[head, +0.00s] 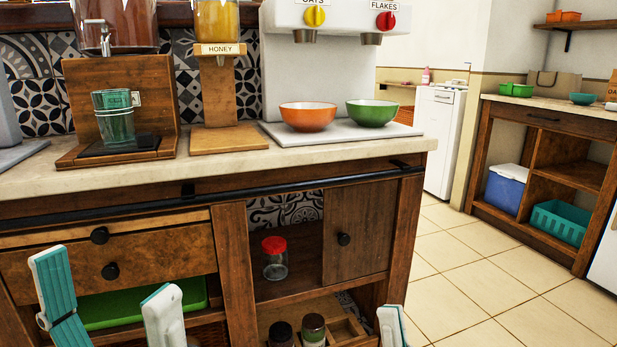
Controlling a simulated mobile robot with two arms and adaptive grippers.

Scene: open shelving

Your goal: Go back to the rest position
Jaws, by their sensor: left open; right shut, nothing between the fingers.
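My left gripper (105,275) is at the lower left of the head view, in front of the wooden counter's drawers. Its two teal and white fingers are spread apart with nothing between them. My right gripper (391,322) shows only as a small tip at the bottom edge, in front of the counter's right leg. It is shut and holds nothing visible. Most of it is cut off by the frame.
The wooden counter (330,162) stands close ahead. An orange bowl (307,117) and a green bowl (373,114) sit under the cereal dispenser (280,60). A red-lidded jar (275,260) stands on the shelf below. Tiled floor (480,285) is clear to the right.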

